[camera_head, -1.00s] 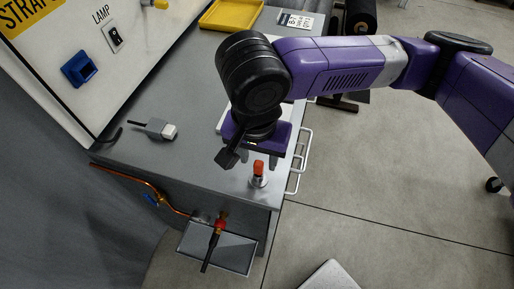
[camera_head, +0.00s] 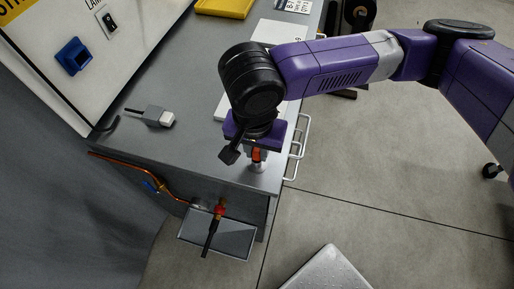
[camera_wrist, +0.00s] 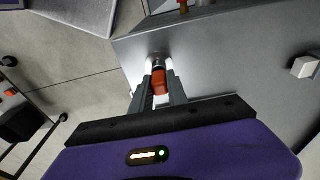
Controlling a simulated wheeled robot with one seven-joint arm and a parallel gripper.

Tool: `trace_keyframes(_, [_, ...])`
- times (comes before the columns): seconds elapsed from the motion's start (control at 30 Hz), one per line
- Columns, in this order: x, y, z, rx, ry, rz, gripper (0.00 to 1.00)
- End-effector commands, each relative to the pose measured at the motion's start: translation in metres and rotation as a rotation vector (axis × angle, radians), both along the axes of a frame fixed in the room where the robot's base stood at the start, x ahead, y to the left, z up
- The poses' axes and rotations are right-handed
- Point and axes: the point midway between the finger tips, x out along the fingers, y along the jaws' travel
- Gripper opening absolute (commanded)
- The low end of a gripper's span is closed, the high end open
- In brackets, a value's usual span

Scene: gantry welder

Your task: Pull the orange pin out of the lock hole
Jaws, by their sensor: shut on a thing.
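The orange pin (camera_head: 257,154) stands at the near right corner of the grey bench top, just under my gripper (camera_head: 258,160). In the wrist view the orange pin head (camera_wrist: 160,84) lies between the two fingers of my gripper (camera_wrist: 160,76), which is shut on it. The metal lock hole fitting (camera_head: 258,168) is below the pin on the bench; it also shows in the wrist view (camera_wrist: 158,59) just beyond the fingertips. How deep the pin sits in the hole is hidden.
The grey bench (camera_head: 190,150) carries a small grey plug-like block (camera_head: 158,116) and a yellow tray (camera_head: 226,6). White handles (camera_head: 299,145) stick out at the right side.

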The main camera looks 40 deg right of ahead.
Motion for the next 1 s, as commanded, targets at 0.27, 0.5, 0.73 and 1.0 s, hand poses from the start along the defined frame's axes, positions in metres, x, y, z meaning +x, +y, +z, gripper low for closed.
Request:
trace_keyframes(0.27, [0.0,0.0,0.003,0.0,0.0,0.0,0.0])
trace_keyframes(0.5, [0.0,0.0,0.01,0.0,0.0,0.0,0.0])
trace_keyframes(0.73, [0.0,0.0,0.016,0.001,-0.001,-0.001,0.0])
trace_keyframes(1.0, [0.0,0.0,0.023,0.001,0.0,-0.001,0.0])
